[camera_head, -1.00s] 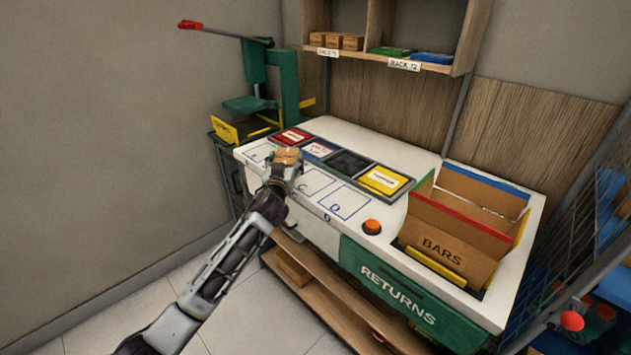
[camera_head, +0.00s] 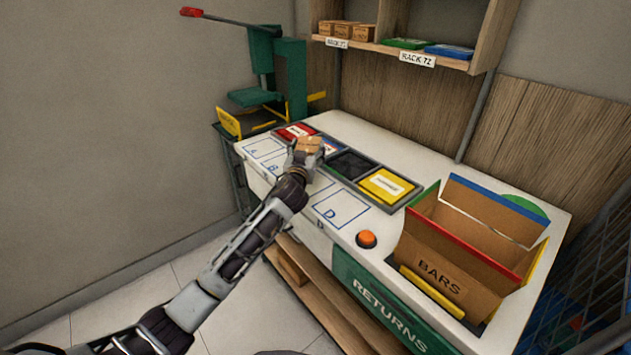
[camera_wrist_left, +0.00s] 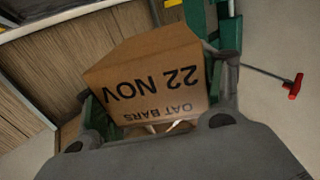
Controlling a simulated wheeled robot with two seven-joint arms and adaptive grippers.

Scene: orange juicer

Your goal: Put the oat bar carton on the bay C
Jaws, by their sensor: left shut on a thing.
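The oat bar carton (camera_head: 309,145) is a small brown box. In the left wrist view the carton (camera_wrist_left: 150,80) reads "22 NOV" and "OAT BARS". My left gripper (camera_head: 303,158) is shut on it and holds it over the table, in front of the coloured trays. The marked bays are blue outlines on the white table (camera_head: 400,235). Bays A (camera_head: 254,152), B (camera_head: 271,168) and D (camera_head: 340,209) show. Bay C is mostly hidden behind my left arm. My right gripper is not in view.
A large open BARS box (camera_head: 440,270) stands at the right, with an orange button (camera_head: 367,239) beside it. Red, black and yellow (camera_head: 386,185) trays line the table's middle. A green press (camera_head: 290,75) stands at the back left. A shelf above holds several small cartons (camera_head: 345,31).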

